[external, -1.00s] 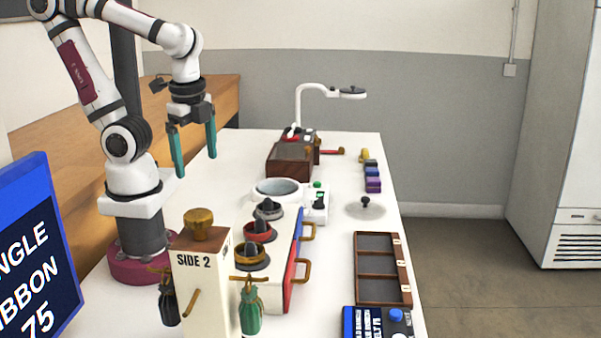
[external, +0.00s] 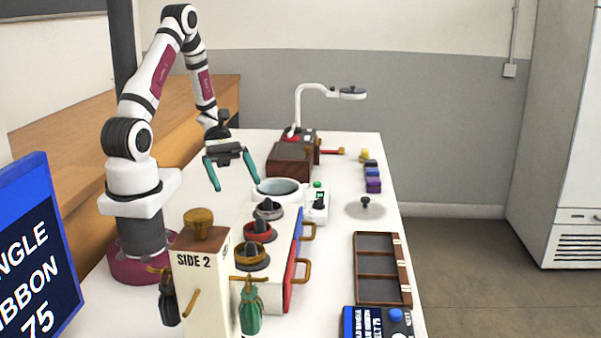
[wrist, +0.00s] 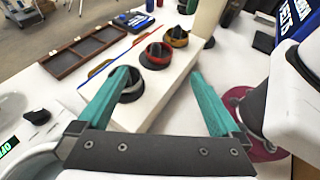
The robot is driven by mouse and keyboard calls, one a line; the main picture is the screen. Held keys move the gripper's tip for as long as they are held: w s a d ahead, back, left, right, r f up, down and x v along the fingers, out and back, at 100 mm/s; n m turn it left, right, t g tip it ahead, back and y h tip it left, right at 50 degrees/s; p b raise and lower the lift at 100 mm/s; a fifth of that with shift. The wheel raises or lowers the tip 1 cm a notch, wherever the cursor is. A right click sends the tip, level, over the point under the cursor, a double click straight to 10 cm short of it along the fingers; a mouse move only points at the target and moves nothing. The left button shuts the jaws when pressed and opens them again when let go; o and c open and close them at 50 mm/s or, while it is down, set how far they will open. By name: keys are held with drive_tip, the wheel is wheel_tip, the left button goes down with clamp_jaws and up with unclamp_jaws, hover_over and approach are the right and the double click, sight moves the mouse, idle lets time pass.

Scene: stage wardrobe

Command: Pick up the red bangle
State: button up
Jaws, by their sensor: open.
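The red bangle (external: 258,228) sits around the middle dark cone on a long white box (external: 277,275). It also shows in the wrist view (wrist: 157,52), beyond the fingertips. A silver-grey bangle (external: 268,208) is on the cone behind it, and a gold one (external: 250,252) is on the cone in front. My gripper (external: 237,186) is open and empty, with its teal fingers spread wide. It hangs above the table, behind the cones and apart from the red bangle. In the wrist view the gripper (wrist: 160,77) has the white box between its fingers.
A tall "SIDE 2" post (external: 205,285) with hanging pouches stands in front of the cones. A white round basin (external: 278,190) is just behind them. A brown compartment tray (external: 382,270) lies to the right. Brass handles (external: 302,270) stick out of the box's right side.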

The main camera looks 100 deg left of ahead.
sight(255, 224)
drive_tip(key=x, duration=1.3)
drive_tip(key=shift+f, duration=0.25)
drive_tip(key=c, duration=1.3)
